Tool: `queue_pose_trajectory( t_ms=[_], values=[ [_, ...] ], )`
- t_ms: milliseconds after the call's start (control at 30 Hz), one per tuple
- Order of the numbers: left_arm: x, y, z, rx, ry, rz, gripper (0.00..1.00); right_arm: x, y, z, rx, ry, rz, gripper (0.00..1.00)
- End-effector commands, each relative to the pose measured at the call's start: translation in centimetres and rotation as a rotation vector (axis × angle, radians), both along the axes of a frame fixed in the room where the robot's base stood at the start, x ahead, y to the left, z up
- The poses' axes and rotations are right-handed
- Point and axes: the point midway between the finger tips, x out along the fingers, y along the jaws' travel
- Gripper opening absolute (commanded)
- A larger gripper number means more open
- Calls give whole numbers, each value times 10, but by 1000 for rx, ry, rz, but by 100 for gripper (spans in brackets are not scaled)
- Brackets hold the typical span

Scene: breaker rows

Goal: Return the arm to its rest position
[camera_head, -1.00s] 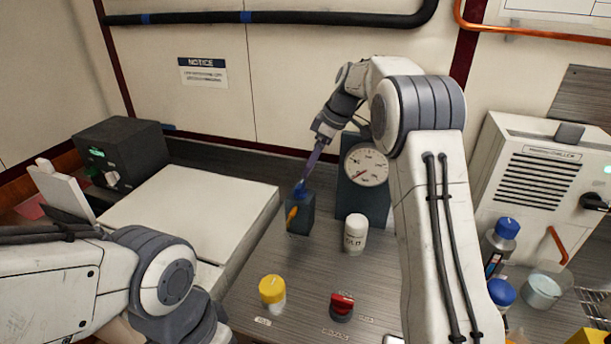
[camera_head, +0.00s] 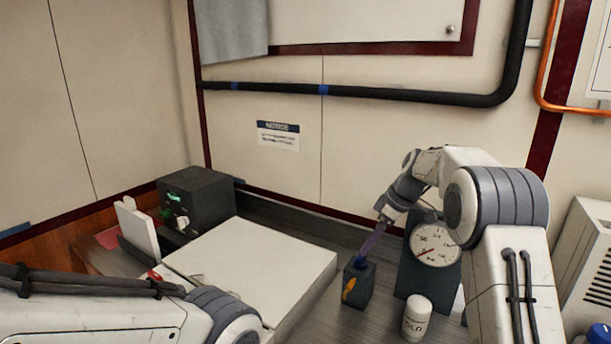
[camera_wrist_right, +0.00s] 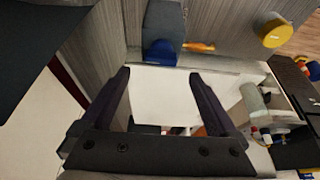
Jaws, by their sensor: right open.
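My right gripper (camera_head: 370,248) reaches in from the right over the bench. Its purple-dark fingers point down just above a small dark box (camera_head: 358,290) with a blue top and an orange lever (camera_head: 348,288). In the right wrist view the fingers (camera_wrist_right: 160,76) are spread with nothing between them. The dark box (camera_wrist_right: 164,18) with its blue part (camera_wrist_right: 160,52) lies beyond the fingertips; contact cannot be told. My left arm shows at lower left, but its gripper is out of the picture.
A pressure gauge (camera_head: 434,244) on a dark stand and a white labelled bottle (camera_head: 416,318) stand close beside the right arm. A white flat-topped case (camera_head: 255,265) and a black device (camera_head: 196,200) lie left. A yellow-capped container (camera_wrist_right: 275,32) shows in the right wrist view.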

Motion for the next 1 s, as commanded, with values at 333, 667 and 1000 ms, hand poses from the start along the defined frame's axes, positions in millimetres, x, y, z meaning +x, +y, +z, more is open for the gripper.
queue_pose_trajectory(
  t_ms=[333, 667, 1000],
  values=[
    [0, 0, 9, 0, 0, 0, 99, 10, 17, -49, 1, 3, 0, 95],
    [0, 0, 11, 0, 0, 0, 99, 11, 18, -52, 0, 1, -41, 95],
    [0, 0, 5, 0, 0, 0, 99, 10, 14, -44, 0, -4, -3, 95]
  ],
)
